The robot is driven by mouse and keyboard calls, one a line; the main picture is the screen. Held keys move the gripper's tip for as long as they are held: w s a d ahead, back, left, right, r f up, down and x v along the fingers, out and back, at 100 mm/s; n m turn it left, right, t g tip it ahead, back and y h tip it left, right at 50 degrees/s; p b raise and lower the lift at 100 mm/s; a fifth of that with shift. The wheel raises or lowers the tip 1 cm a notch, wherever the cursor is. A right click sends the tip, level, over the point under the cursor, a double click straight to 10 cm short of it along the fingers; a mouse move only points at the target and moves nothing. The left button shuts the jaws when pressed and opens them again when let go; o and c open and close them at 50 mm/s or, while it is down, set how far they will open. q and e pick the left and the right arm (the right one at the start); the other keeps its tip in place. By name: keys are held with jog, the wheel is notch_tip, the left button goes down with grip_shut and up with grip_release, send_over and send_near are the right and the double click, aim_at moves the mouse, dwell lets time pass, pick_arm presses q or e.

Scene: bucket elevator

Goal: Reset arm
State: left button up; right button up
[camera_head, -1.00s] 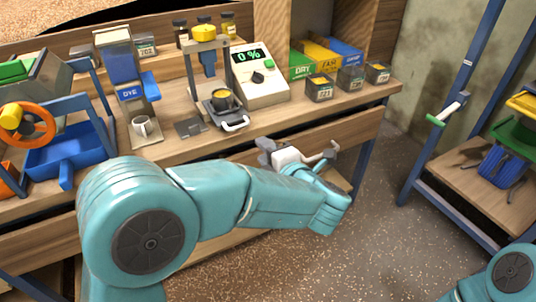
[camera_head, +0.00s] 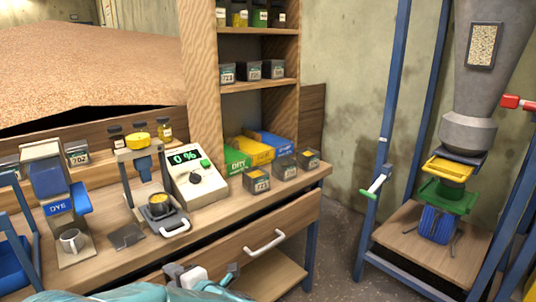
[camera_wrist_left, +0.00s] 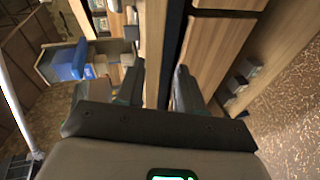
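My left gripper (camera_head: 204,270) shows at the bottom edge of the head view, in front of the wooden workbench (camera_head: 110,275). Its two dark fingers stand apart with nothing between them. In the left wrist view the gripper (camera_wrist_left: 158,76) is also open and empty, with bench wood beyond it. The teal left arm (camera_head: 150,292) is mostly cut off by the bottom edge. A wooden drawer front (camera_head: 235,248) with a white handle (camera_head: 265,243) is just right of the gripper, and the gripper appears apart from the handle. My right gripper is not in view.
A hopper (camera_head: 480,70) stands at right. Floor between bench and hopper frame is clear.

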pick_arm(q)
jog(key=s+a+f+m+h, duration=0.25)
jog(key=f+m, duration=0.25)
jog(key=f, duration=0.6)
jog(key=s+a+f+m+h, duration=0.2)
jog(key=s+f+m+h, duration=0.15)
jog(key=f, duration=0.75)
jog(key=s+d+f+m+g+h, duration=0.2)
jog(key=s+d+f+m+h, duration=0.3)
jog(key=f, duration=0.3)
jog(key=s+d+f+m+g+h, duration=0.1)
jog(key=s+d+m+g+h, duration=0.15)
jog(key=s+d+m, duration=0.4)
jog(key=s+d+f+m+g+h, duration=0.1)
jog(key=s+d+m+g+h, duration=0.2)
jog(key=s, duration=0.6)
notch_tip(320, 180, up, 16)
jog(key=d+m+p, duration=0.1)
jog(key=m+p, duration=0.1)
jog(key=p, duration=1.4)
jog(key=shift+s+r+g+p, duration=0.2)
jog(key=shift+s+g+p, duration=0.15)
jog(key=shift+s, duration=0.05)
jog(key=shift+y, duration=0.25)
